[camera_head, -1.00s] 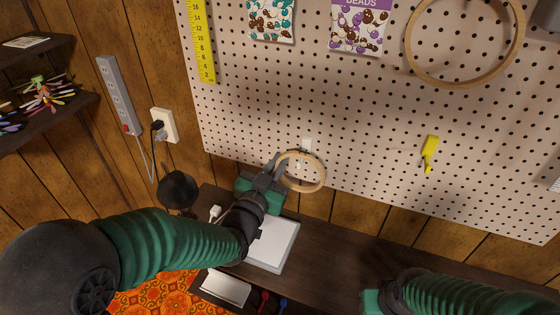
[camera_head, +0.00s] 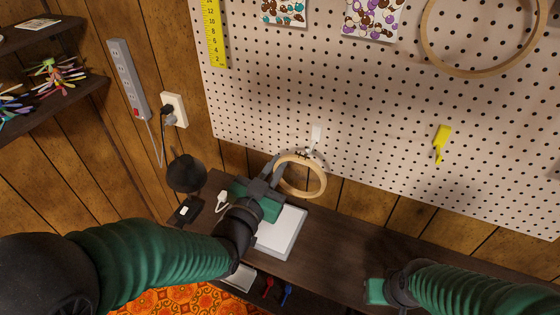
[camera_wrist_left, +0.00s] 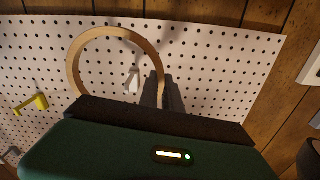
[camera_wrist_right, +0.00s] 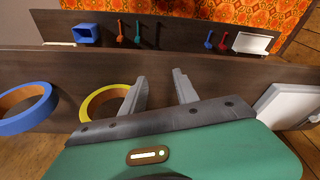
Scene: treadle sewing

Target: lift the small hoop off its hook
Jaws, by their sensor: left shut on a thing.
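The small wooden hoop (camera_head: 323,186) is in front of the pegboard's lower edge in the head view. My left gripper (camera_head: 277,166) is shut on its left side. The white hook (camera_head: 316,135) shows above and right of the hoop's top clasp, and the hoop looks apart from it. In the left wrist view the hoop (camera_wrist_left: 73,62) stands upright by the fingers (camera_wrist_left: 162,90), and the hook (camera_wrist_left: 132,82) shows through its ring. My right gripper (camera_head: 376,291) is low over the bench; its fingers (camera_wrist_right: 158,90) are open and empty in the right wrist view.
A black lamp (camera_head: 186,174) and white pad (camera_head: 281,235) are near my left arm. Blue (camera_wrist_right: 45,105) and yellow (camera_wrist_right: 88,100) rings are by my right gripper.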

